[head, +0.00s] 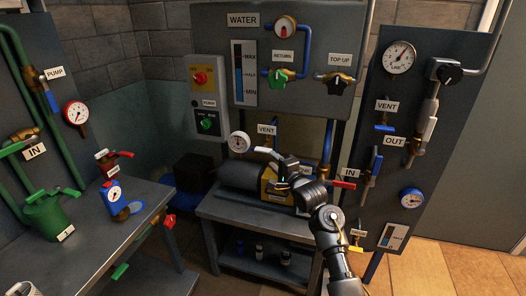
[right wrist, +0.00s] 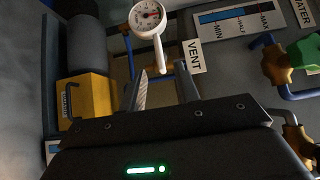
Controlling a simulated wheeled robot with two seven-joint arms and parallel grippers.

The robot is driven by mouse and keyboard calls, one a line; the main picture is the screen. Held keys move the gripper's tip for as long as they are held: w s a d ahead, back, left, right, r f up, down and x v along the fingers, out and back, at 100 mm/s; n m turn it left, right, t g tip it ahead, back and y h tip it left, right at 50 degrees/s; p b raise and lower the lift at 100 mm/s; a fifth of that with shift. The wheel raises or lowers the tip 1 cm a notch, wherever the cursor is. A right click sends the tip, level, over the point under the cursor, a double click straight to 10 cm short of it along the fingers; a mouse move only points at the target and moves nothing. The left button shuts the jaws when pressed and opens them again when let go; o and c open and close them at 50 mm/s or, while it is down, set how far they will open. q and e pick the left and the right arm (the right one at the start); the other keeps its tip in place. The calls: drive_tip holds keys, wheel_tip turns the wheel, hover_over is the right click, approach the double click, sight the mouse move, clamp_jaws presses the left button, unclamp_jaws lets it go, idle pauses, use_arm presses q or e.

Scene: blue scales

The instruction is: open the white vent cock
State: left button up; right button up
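The white vent cock shows in the head view as a small white lever (head: 263,150) under the VENT label (head: 267,129), beside a round gauge. In the right wrist view a white lever (right wrist: 160,54) hangs below the gauge, between and beyond my fingertips. My right gripper (head: 282,160) is in front of the pump bench, close to the lever. In the right wrist view its two fingers (right wrist: 160,82) are apart with nothing clamped between them. Whether a finger touches the lever I cannot tell. The valve body is partly hidden. My left gripper is not in view.
A grey pump with a yellow box (right wrist: 88,100) sits on the bench (head: 225,208) below the gauge (head: 239,142). A red lever (head: 343,185) lies right of my gripper. The LINE panel (head: 440,110) stands right; a workbench (head: 130,215) stands left.

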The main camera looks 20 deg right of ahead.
sight(263, 149)
drive_tip(key=x, duration=0.8)
drive_tip(key=shift+w+f+p, duration=0.1)
drive_tip(key=shift+w+p, duration=0.2)
clamp_jaws()
